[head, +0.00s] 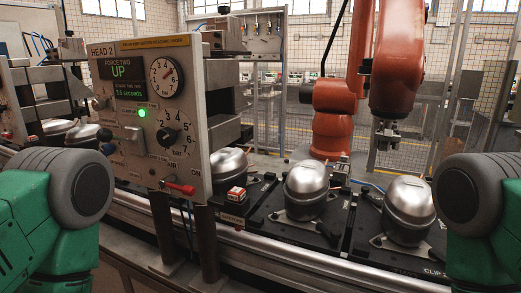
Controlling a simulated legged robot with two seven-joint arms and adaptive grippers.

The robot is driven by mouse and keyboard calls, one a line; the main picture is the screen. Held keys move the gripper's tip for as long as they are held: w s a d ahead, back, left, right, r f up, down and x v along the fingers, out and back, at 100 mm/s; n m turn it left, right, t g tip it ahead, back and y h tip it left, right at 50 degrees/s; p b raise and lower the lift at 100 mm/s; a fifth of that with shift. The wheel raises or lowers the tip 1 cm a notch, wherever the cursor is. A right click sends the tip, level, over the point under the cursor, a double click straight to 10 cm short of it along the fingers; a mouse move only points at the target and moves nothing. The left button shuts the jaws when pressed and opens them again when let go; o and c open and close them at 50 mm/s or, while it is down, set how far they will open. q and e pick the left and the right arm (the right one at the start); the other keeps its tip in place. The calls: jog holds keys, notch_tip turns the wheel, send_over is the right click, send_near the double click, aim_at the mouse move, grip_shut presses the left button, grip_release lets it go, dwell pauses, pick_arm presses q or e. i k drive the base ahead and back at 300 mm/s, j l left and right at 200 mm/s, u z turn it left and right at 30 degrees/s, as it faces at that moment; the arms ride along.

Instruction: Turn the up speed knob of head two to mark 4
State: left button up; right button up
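The grey HEAD 2 panel (190,60) stands at the left, facing me at an angle. I cannot tell from the labels which one is the up speed knob. My green arms show at the lower left and lower right, both apart from the panel. Neither gripper is in view.
The panel carries a dial gauge (165,77), a display (121,69) reading UP, a lit green lamp (141,113) and a red lever (178,187). Silver compressors (306,190) stand on pallets along the conveyor rail (250,250). An orange robot arm (398,60) stands behind.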

aim_at(106, 149)
jog(key=u, duration=1.05)
